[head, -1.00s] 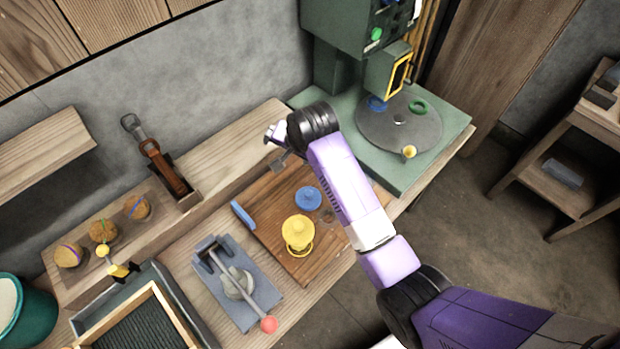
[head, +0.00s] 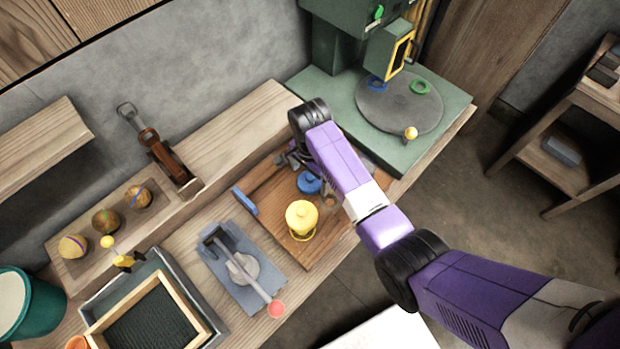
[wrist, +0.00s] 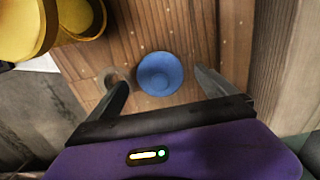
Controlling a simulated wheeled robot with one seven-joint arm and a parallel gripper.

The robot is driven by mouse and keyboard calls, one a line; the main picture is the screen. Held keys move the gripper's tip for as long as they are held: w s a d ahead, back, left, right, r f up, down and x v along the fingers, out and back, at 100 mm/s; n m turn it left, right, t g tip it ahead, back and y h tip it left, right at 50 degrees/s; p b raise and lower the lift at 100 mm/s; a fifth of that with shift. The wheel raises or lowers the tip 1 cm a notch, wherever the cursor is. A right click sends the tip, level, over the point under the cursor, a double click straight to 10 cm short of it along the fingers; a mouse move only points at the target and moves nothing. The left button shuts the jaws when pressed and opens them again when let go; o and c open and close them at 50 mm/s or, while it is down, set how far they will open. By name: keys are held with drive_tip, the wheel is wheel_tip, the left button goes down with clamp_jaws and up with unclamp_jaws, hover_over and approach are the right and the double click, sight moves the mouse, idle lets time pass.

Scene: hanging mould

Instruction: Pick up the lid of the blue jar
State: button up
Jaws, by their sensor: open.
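A round blue piece (head: 308,184), the blue jar or its lid, is on the brown wooden board (head: 262,215), partly covered by my arm. In the wrist view it is a blue disc (wrist: 160,74) seen from above, with a paler round top. I cannot tell lid from jar body there. My gripper (wrist: 162,80) is open and empty, one finger on each side of the disc in the picture. The height gap between them cannot be told. In the head view my gripper (head: 290,160) is mostly hidden behind my wrist, just up and left of the blue piece.
A yellow lidded jar (head: 301,216) stands close to the blue piece. A small clear round thing (wrist: 113,76) is just left of the disc. A blue bar (head: 245,201) lies at the board's left edge. A grey lever press (head: 240,268) and a green machine (head: 400,150) flank the board.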

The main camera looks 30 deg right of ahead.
drive_tip(key=shift+f, duration=0.7)
drive_tip(key=c, duration=1.4)
drive_tip(key=shift+r, duration=0.15)
